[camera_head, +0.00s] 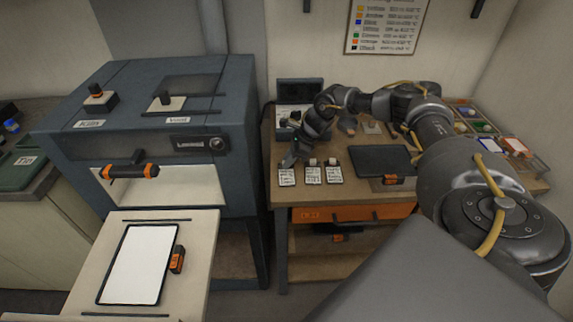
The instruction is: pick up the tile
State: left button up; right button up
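A white rectangular panel with a dark rim (138,265), which may be the tile, lies flat on the pale shelf in front of the kiln, with a black and orange handle (177,259) at its right side. A dark flat panel (382,160) with a similar orange-marked handle lies on the wooden workbench; I cannot tell which one is the tile. My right gripper (291,157) reaches over the bench's left end, close to the leftmost label card. It is small and dark, so its opening and any held thing are unclear. My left gripper does not show.
The blue-grey kiln (185,130) stands left of the workbench (345,194). Three label cards (311,175) lie along the bench's front edge. A dark screen (297,91) stands at the back. Colored compartments (483,127) are at the right. My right arm spans the bench.

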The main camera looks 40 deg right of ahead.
aim_at(286, 177)
grip_shut()
jog(key=shift+r+b, duration=0.4)
jog(key=r+b, duration=0.1)
jog(key=r, duration=0.1)
jog(key=shift+s+a+r+b, duration=0.1)
jog(key=shift+a+r+b, duration=0.1)
jog(key=shift+r+b, duration=0.2)
jog(key=s+a+r+b, duration=0.4)
jog(key=s+a+r, duration=0.5)
jog(key=a, duration=0.1)
jog(key=shift+s+r, duration=0.15)
jog(key=shift+r, duration=0.15)
jog(key=shift+r, duration=0.15)
